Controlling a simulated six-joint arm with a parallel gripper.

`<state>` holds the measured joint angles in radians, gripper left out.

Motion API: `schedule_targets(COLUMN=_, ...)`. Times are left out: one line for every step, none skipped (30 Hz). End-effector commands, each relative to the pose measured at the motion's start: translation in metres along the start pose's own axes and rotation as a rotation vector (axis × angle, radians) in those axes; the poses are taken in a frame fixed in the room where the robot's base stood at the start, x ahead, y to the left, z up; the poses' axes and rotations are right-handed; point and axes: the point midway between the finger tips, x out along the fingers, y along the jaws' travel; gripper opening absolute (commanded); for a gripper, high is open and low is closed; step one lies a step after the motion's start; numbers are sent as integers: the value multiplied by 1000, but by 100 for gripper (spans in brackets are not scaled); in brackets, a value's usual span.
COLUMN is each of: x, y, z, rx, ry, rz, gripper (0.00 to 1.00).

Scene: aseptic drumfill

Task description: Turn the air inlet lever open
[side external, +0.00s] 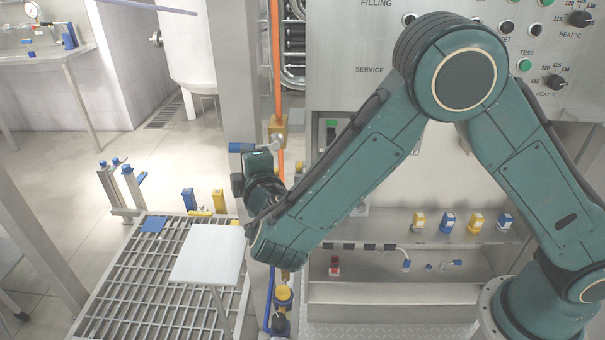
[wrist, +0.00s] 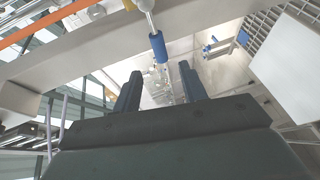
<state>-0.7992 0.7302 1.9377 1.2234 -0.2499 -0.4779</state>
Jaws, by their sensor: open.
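A lever with a blue grip (side external: 241,147) sticks out to the left from a brass-coloured valve (side external: 278,130) on the orange pipe. No label tells whether it is the air inlet lever. In the wrist view the blue grip (wrist: 158,47) on its metal stem lies just ahead of the gap between my fingers. My gripper (wrist: 160,75) is open, and nothing shows held in it. In the side view my wrist is just below and right of the blue grip, and my fingertips are hidden there. I cannot tell whether they touch the lever.
The orange pipe (side external: 277,60) runs beside a steel post (side external: 239,70). A white plate (side external: 208,254) stands over a grating (side external: 120,290) below my gripper. Another yellow valve (side external: 283,297) sits lower down. A control panel (side external: 355,50) is behind my arm.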

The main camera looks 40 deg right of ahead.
Motion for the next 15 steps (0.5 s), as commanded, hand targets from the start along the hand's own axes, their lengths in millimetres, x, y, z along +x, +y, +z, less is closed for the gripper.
schedule_targets(x=6, y=0, z=1, rx=1, ry=-2, rz=1, gripper=42)
schedule_targets(x=10, y=0, z=1, rx=2, ry=-3, rz=2, gripper=42)
schedule_targets(x=15, y=1, z=1, rx=2, ry=-4, rz=2, gripper=42)
schedule_targets(x=19, y=0, z=1, rx=2, ry=-3, rz=1, gripper=42)
schedule_targets(x=23, y=0, z=1, rx=1, ry=-3, rz=0, gripper=42)
schedule_targets(x=29, y=0, z=1, rx=2, ry=-3, rz=1, gripper=42)
schedule_targets(x=34, y=0, z=1, rx=2, ry=-3, rz=1, gripper=42)
schedule_targets(x=38, y=0, z=2, rx=2, ry=-4, rz=1, gripper=42)
schedule_targets(x=44, y=0, z=2, rx=2, ry=-4, rz=1, gripper=42)
schedule_targets(x=49, y=0, z=1, rx=2, ry=-3, rz=1, gripper=42)
schedule_targets(x=54, y=0, z=1, rx=2, ry=-3, rz=1, gripper=42)
schedule_targets(x=60, y=0, z=1, rx=2, ry=-3, rz=1, gripper=42)
schedule_targets(x=64, y=0, z=1, rx=2, ry=-3, rz=0, gripper=42)
schedule_targets(x=69, y=0, z=2, rx=3, ry=-4, rz=1, gripper=42)
schedule_targets(x=75, y=0, z=2, rx=2, ry=-4, rz=1, gripper=42)
